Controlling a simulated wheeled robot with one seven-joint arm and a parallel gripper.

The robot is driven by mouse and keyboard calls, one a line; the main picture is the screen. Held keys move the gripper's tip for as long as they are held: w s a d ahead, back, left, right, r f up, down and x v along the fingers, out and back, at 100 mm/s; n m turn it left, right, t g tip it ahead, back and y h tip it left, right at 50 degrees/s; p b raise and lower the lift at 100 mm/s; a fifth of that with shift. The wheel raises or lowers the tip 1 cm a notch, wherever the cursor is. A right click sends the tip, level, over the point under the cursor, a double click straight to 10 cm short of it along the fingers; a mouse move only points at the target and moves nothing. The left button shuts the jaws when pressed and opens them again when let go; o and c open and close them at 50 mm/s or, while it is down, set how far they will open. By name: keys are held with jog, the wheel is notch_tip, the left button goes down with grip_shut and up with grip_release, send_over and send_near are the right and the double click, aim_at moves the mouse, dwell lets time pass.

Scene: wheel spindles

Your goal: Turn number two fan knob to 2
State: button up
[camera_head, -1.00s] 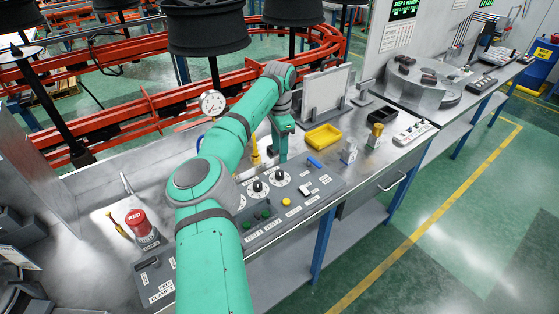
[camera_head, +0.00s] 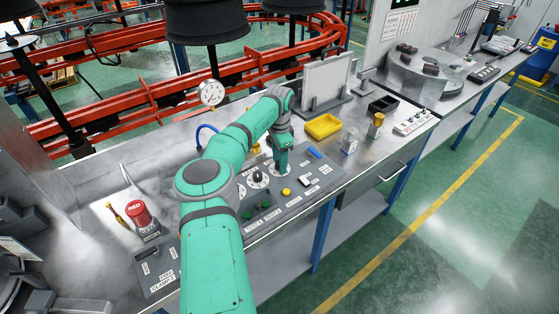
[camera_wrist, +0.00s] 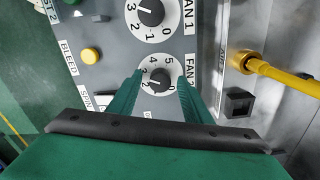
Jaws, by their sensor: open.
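The fan 2 knob (camera_wrist: 160,77) is a black knob on a white numbered dial in the wrist view, beside its FAN 2 label. My gripper (camera_wrist: 159,82) is open, with one green finger on each side of this dial. I cannot tell whether the fingers touch the knob. The fan 1 knob (camera_wrist: 151,12) sits above it in the wrist view and is also seen in the head view (camera_head: 258,178). In the head view my gripper (camera_head: 281,170) is over the panel and hides the fan 2 knob.
The grey control panel (camera_head: 315,182) also carries a yellow button (camera_head: 286,192) and green buttons. A yellow tray (camera_head: 323,126) stands behind it. A red button (camera_head: 138,213) is at the left. A yellow rod-like part (camera_wrist: 275,72) lies right of the dial.

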jog(key=c, duration=1.1)
jog(key=shift+o, duration=0.2)
jog(key=shift+n, duration=2.4)
jog(key=n, duration=0.4)
jog(key=shift+n, duration=0.4)
jog(key=shift+r, duration=0.1)
jog(key=o, duration=1.1)
jog(key=shift+c, duration=0.2)
